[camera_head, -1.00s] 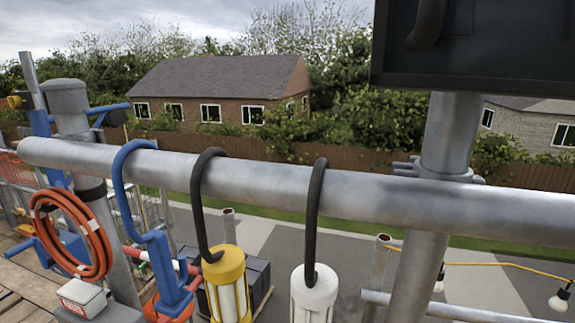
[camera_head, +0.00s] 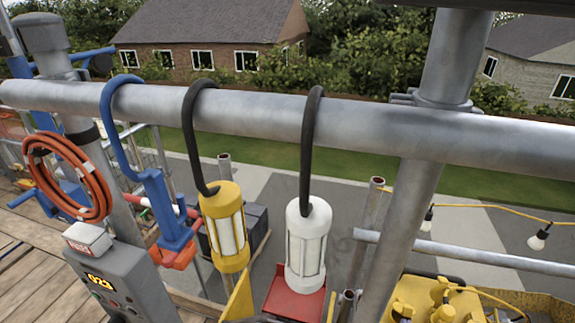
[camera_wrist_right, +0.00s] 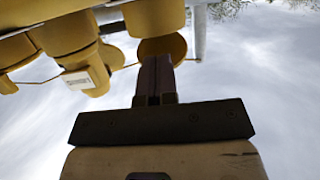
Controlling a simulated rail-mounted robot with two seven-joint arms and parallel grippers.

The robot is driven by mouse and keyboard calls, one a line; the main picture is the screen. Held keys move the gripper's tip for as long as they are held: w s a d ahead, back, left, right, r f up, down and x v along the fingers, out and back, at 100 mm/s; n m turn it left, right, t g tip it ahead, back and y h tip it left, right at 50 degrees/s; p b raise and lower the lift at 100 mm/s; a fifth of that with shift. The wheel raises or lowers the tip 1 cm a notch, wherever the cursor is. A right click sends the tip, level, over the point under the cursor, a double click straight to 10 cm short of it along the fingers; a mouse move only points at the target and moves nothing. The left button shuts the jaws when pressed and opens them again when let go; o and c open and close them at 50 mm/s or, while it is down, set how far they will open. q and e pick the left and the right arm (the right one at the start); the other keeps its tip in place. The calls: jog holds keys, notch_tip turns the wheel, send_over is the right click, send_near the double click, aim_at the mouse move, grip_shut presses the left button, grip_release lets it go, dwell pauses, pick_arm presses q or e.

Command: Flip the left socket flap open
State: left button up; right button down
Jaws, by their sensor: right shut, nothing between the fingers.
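No socket flap can be made out in either view. My right gripper (camera_wrist_right: 155,66) shows in the right wrist view with its dark fingers together and nothing between them. Its tips point at a rounded brownish-yellow part, and I cannot tell whether they touch it. Behind it is mostly cloudy sky. Neither gripper can be made out in the head view.
A thick grey scaffold tube (camera_head: 255,115) crosses the head view. A yellow lamp (camera_head: 224,228) and a white lamp (camera_head: 306,247) hang from it on black hooks. A blue hook tool (camera_head: 165,205), an orange coil (camera_head: 68,178) and a grey box with an orange display (camera_head: 125,285) are at left.

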aim_at(406, 316)
jog(key=shift+w+d, duration=0.1)
jog(key=shift+w, duration=0.25)
jog(key=shift+w+d+f, duration=0.2)
jog(key=shift+f, duration=0.05)
jog(key=shift+w+d+r, duration=0.1)
jog(key=shift+w+r, duration=0.1)
jog(key=shift+w, duration=0.25)
jog(key=shift+w+d+r, duration=0.1)
jog(key=shift+w+r, duration=0.05)
jog(key=shift+w, duration=0.5)
jog(key=shift+w+d+r+b, duration=0.1)
jog(key=shift+w+d+b, duration=0.1)
jog(key=shift+w, duration=0.3)
jog(key=shift+w+d+r+b, duration=0.1)
jog(key=shift+w+b, duration=0.1)
jog(key=shift+w, duration=0.3)
jog(key=shift+x, duration=0.75)
pick_arm(q)
jog(key=shift+s+d+f+b, duration=0.1)
jog(key=shift+s+f+b, duration=0.25)
jog(key=shift+f, duration=0.45)
pick_arm(e)
jog(key=shift+w+d, duration=0.15)
jog(key=shift+d, duration=0.05)
pick_arm(q)
jog(key=shift+s, duration=0.15)
